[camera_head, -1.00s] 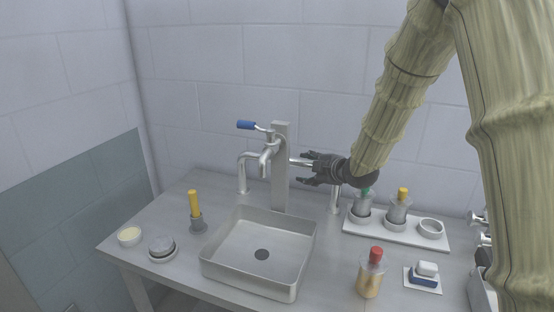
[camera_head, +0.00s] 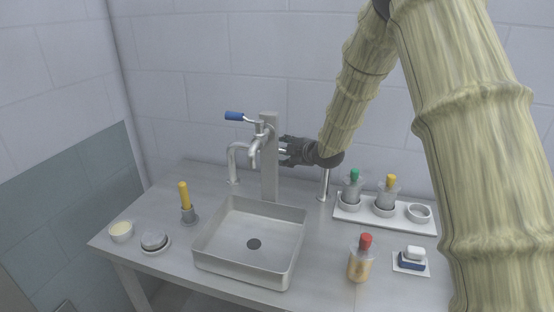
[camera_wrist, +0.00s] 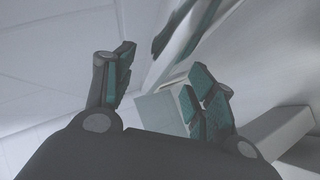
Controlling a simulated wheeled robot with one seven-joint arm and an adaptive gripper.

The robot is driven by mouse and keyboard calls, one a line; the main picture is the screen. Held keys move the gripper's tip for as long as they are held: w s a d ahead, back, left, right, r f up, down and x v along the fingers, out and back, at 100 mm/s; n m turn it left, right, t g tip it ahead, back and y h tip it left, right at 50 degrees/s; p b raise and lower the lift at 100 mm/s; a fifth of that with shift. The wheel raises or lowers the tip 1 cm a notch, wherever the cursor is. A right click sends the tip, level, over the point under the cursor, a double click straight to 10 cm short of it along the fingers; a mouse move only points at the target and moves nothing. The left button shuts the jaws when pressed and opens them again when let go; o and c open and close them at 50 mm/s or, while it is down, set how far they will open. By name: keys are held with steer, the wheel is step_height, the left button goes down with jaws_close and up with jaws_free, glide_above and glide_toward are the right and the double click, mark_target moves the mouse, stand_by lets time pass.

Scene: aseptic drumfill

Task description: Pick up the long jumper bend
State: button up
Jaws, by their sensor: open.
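My gripper (camera_head: 284,151) is open at the right side of the upright steel post (camera_head: 269,180), its fingers pointing left at it. A short stretch of silver pipe (camera_head: 282,151) shows between the fingers; the rest is hidden. A curved steel pipe (camera_head: 231,160) rises from the table left of the post, and an upright steel pipe (camera_head: 325,186) stands below my gripper. I cannot tell which pipe is the long jumper bend. In the wrist view my gripper (camera_wrist: 160,80) has its fingers apart, with a grey block-like face (camera_wrist: 160,111) beyond them.
A blue-handled valve (camera_head: 235,116) sits on the post. A steel basin (camera_head: 205,247) is in front. A white tray (camera_head: 410,224) holds capped bottles at right. A red-capped bottle (camera_head: 360,262) and a yellow-handled tool (camera_head: 185,197) stand on the table.

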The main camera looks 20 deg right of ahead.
steer(key=x, duration=0.2)
steer(key=d+p+x, duration=0.1)
steer(key=x, duration=0.1)
steer(key=shift+w+a+f, duration=0.1)
steer(key=shift+w+f, duration=0.1)
steer(key=shift+w, duration=0.05)
steer(key=shift+s+a+r, duration=0.25)
steer(key=shift+s+r, duration=0.55)
steer(key=shift+w+a+f, duration=0.1)
steer(key=shift+w+f, duration=0.8)
steer(key=shift+f, duration=0.05)
steer(key=c, duration=0.3)
steer(key=shift+s+r, duration=0.45)
steer(key=shift+s, duration=0.05)
jaws_close()
steer(key=shift+w, duration=0.25)
